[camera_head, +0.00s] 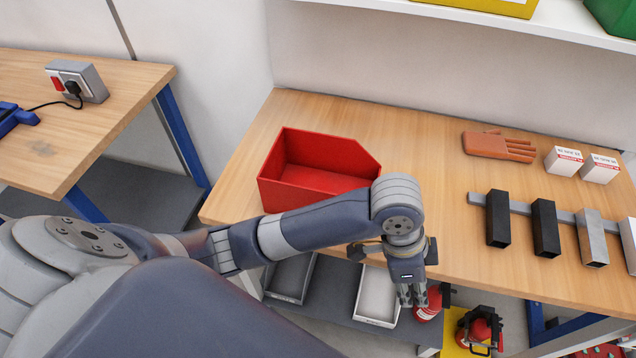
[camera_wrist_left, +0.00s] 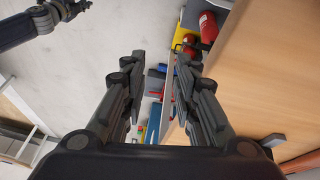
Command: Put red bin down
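The red bin (camera_head: 318,158) stands upright on the wooden workbench, near its left end, with its open top facing up. It looks empty. My left forearm passes in front of its lower right part. My left gripper (camera_head: 411,294) points down just off the bench's front edge, to the right of the bin and apart from it. In the left wrist view its two fingers (camera_wrist_left: 160,68) are spread with nothing between them. The bin is not in the wrist view. A dark arm end, seemingly my right gripper (camera_wrist_left: 70,10), shows at the top left there; its fingers are unclear.
On the bench (camera_head: 400,125) are a brown glove (camera_head: 498,146), white boxes (camera_head: 564,161) and a rail with metal blocks (camera_head: 497,218). Below are trays (camera_head: 378,296) and red extinguishers (camera_head: 480,330). A shelf (camera_head: 540,25) overhangs the back.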

